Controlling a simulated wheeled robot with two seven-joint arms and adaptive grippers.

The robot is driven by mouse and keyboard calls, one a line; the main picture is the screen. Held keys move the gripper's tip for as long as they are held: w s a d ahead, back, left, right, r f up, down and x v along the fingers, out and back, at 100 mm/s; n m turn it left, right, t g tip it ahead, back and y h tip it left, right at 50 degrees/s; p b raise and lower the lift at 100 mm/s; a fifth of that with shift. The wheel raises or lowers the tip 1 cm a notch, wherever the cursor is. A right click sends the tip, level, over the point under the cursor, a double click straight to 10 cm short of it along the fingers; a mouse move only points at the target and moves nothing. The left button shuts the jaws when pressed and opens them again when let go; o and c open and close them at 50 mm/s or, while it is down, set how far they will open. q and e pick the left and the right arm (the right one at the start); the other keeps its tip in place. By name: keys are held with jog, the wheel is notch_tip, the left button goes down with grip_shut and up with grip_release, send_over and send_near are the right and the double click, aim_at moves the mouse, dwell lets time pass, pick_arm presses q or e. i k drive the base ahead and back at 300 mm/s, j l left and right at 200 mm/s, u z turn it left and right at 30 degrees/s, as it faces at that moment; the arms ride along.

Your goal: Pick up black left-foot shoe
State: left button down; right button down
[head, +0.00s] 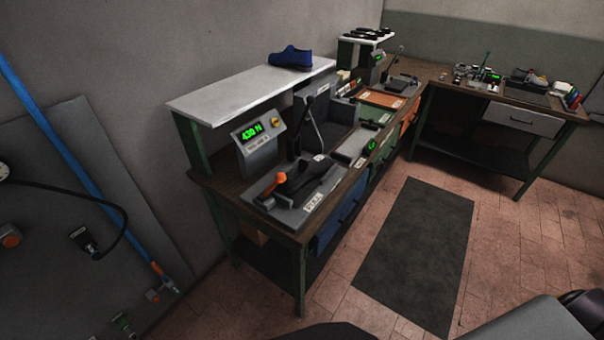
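A black shoe-like shape (308,179) lies on the grey plate of the press at the near end of the long bench, beside an orange-tipped handle (275,180). I cannot tell whether it is a left-foot shoe. Several small black shapes (370,33), perhaps shoes or soles, lie on a white shelf at the far end. Dark shoe-like items (527,76) rest on the right bench, too small to tell apart. Neither of my grippers can be made out; only parts of my body show at the bottom edge.
A blue shoe (291,58) stands on the white shelf (215,97) above the long bench. A display box (258,132) glows green beside a black lever (309,115). A dark mat (417,250) lies on the open tiled floor. A panel with a blue pipe (75,165) is at left.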

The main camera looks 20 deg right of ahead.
aim_at(304, 172)
jog(key=i+l+u, duration=0.1)
jog(key=l+u, duration=0.15)
jog(key=l, duration=0.2)
jog(key=l+u, duration=0.2)
jog(key=l, duration=0.25)
jog(key=l+u, duration=0.25)
jog(key=l, duration=0.25)
jog(key=l+u, duration=0.2)
jog(key=l, duration=0.3)
jog(key=l+u, duration=0.25)
jog(key=l, duration=0.2)
jog(key=k+l+u, duration=0.2)
jog(key=l, duration=0.25)
jog(key=k+l+u, duration=0.1)
jog(key=l+u, duration=0.15)
jog(key=l, duration=0.2)
jog(key=k+l+u, duration=0.2)
jog(key=l, duration=0.2)
